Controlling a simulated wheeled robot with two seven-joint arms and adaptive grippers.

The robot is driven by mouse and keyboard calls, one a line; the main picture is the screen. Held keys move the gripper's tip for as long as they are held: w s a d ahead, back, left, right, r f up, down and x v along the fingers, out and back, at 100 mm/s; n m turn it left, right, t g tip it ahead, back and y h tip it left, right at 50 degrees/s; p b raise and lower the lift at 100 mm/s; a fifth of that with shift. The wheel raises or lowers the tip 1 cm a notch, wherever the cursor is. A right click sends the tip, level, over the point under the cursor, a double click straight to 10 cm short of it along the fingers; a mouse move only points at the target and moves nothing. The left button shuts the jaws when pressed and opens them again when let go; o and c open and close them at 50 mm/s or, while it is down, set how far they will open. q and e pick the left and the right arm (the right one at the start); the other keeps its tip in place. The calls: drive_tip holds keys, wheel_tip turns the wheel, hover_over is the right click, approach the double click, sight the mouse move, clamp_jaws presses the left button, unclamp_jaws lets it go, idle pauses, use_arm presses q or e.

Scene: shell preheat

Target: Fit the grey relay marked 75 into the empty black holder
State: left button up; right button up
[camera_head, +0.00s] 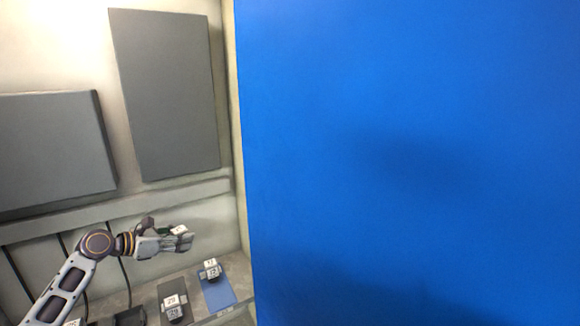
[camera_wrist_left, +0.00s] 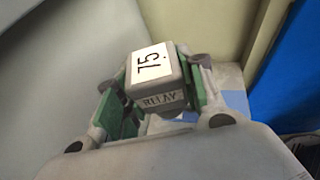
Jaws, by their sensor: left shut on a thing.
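A grey relay (camera_wrist_left: 172,90) with a white top label reading 75 and a front label reading RELAY sits between the green-padded fingers of my left gripper (camera_wrist_left: 160,95) in the left wrist view. In the head view my left gripper (camera_head: 184,238) is shut on this relay (camera_head: 179,230) and holds it above the shelf, near the back wall. A black block (camera_head: 130,316) at the bottom edge may be the black holder; it is partly cut off, and I cannot tell whether it is empty. My right gripper is not in view.
A labelled block (camera_head: 174,308) stands on a dark mat, and another (camera_head: 211,270) on a blue mat (camera_head: 218,294). A white label shows at the bottom left edge. A large blue panel (camera_head: 410,160) fills the right side. Grey boards (camera_head: 165,95) hang on the wall.

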use_arm(q)
drive_tip(key=s+d+r+n+t+y, duration=0.1)
drive_tip(key=s+d+r, duration=0.35)
drive_tip(key=d, duration=0.45)
drive_tip(key=s+d+f+b, duration=0.1)
drive_tip(key=s+f, duration=0.3)
drive_tip(key=f, duration=0.3)
drive_tip(key=s+d+f+n+y+b, duration=0.1)
drive_tip(key=s+d+f, duration=0.1)
drive_tip(key=s+f, duration=0.3)
wheel_tip(320, 180, down, 3)
drive_tip(key=shift+f+n+t+y, duration=0.2)
drive_tip(key=shift+n+t+y, duration=0.1)
drive_tip(key=shift+s, duration=0.1)
drive_tip(key=s+f, duration=0.2)
drive_tip(key=s, duration=0.5)
drive_tip(key=shift+s+f, duration=0.15)
drive_tip(key=shift+f, duration=0.25)
